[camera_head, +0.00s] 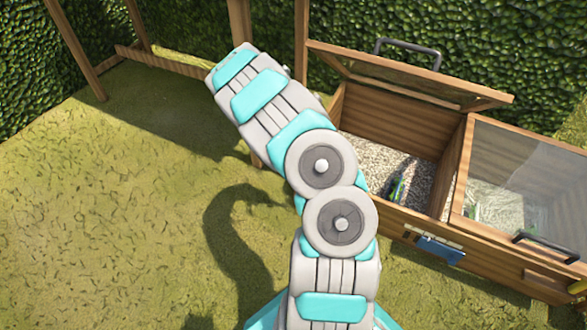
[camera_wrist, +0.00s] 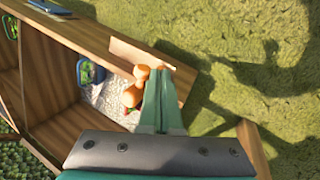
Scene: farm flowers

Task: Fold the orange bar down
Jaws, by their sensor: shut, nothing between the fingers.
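Rounded orange pieces (camera_wrist: 132,97) show in the wrist view, right beside the fingers. They may be part of the orange bar, but I cannot make out a whole bar. My gripper (camera_wrist: 162,74) is shut and empty, with its teal fingers close together. Its tips are over the wooden box's edge, next to the orange pieces; I cannot tell whether they touch. In the head view my arm hides the gripper and the orange pieces.
A wooden box (camera_head: 400,216) with a gravel floor stands at right. Its left lid (camera_head: 410,76) is raised; its clear right lid (camera_head: 530,180) is down. A green-handled tool (camera_head: 398,182) lies inside. A blue item (camera_head: 440,249) is on the front. Grass at left is open.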

